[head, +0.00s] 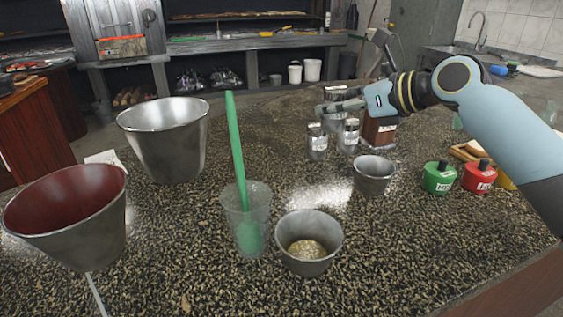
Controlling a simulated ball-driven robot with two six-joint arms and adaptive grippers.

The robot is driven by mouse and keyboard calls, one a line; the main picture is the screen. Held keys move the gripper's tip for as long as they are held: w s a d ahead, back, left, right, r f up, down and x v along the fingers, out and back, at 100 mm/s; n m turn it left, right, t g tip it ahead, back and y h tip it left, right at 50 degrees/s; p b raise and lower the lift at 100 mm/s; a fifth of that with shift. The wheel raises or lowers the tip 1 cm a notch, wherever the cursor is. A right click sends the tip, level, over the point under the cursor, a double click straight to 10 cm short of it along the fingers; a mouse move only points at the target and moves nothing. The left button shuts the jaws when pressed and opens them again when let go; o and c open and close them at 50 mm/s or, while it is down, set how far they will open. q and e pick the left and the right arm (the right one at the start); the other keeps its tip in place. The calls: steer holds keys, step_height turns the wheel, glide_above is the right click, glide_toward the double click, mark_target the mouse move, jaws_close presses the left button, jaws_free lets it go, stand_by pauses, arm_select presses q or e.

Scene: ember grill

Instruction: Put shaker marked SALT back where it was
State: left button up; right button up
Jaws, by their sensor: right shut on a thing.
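My right gripper (343,104) reaches in from the right over the far side of the speckled counter. Its fingers are shut around a metal shaker (334,93), whose top shows above them. Its lower part is partly hidden by the fingers and the shakers in front, and I cannot tell whether it touches the counter. Two similar metal shakers with pale labels, one on the left (317,143) and one on the right (349,137), stand just in front. The labels are too small to read, so I cannot tell which is SALT. My left gripper is not in view.
A brown wooden holder (379,131) stands right of the shakers. A small metal cup (374,175) is nearer. Green (438,179) and red (478,178) pots stand at right. Buckets, a clear cup (247,215) and a bowl (308,245) fill the left and middle front.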

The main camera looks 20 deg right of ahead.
steer(key=w+a+f, duration=0.4)
steer(key=a, duration=0.1)
steer(key=w+a+f+b, duration=0.1)
steer(key=w+a+f, duration=0.1)
steer(key=w+a, duration=0.1)
steer(key=shift+f, duration=0.15)
steer(key=shift+w+a+f, duration=0.1)
steer(key=shift+w+f, duration=0.05)
steer(key=shift+f, duration=0.3)
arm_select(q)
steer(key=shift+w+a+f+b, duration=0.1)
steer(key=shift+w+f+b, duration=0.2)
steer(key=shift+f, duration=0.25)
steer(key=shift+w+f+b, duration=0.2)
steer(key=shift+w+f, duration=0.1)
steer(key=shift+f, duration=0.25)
arm_select(e)
steer(key=shift+f, duration=1.6)
steer(key=shift+f, duration=0.15)
steer(key=o, duration=0.7)
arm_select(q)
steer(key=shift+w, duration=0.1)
